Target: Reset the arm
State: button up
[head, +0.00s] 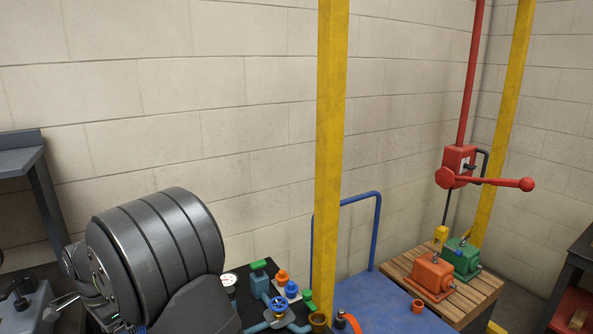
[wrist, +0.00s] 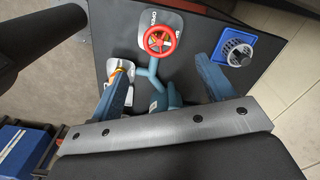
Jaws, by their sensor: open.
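My gripper (wrist: 161,64) shows in the wrist view, with its two blue-grey fingers spread wide and no object held between them. Beyond the fingers is a red valve wheel (wrist: 160,39) on blue piping; I cannot tell how far below the fingers it lies. In the head view my dark grey arm fills the lower left, and the fingers cannot be made out there. An orange motor (head: 432,272) and a green motor (head: 463,257) sit side by side on a wooden pallet (head: 475,300), far from my arm. Tags are too small to read.
A yellow post (head: 329,150) stands mid-view, right of my arm. A blue cart (head: 385,308) lies beyond it. A red lever (head: 490,182) hangs near the pallet. A blue valve wheel (head: 278,307) is close beside my arm. A blue box (wrist: 236,50) sits right in the wrist view.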

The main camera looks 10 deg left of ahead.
notch_tip(320, 180, down, 11)
jog(key=shift+r, duration=0.1)
dwell(0.5)
notch_tip(320, 180, up, 17)
notch_tip(320, 180, down, 17)
jog(key=shift+f, duration=0.15)
jog(key=n, duration=1)
jog(key=shift+n, duration=0.3)
jog(key=n, duration=0.4)
jog(key=shift+n, duration=1.6)
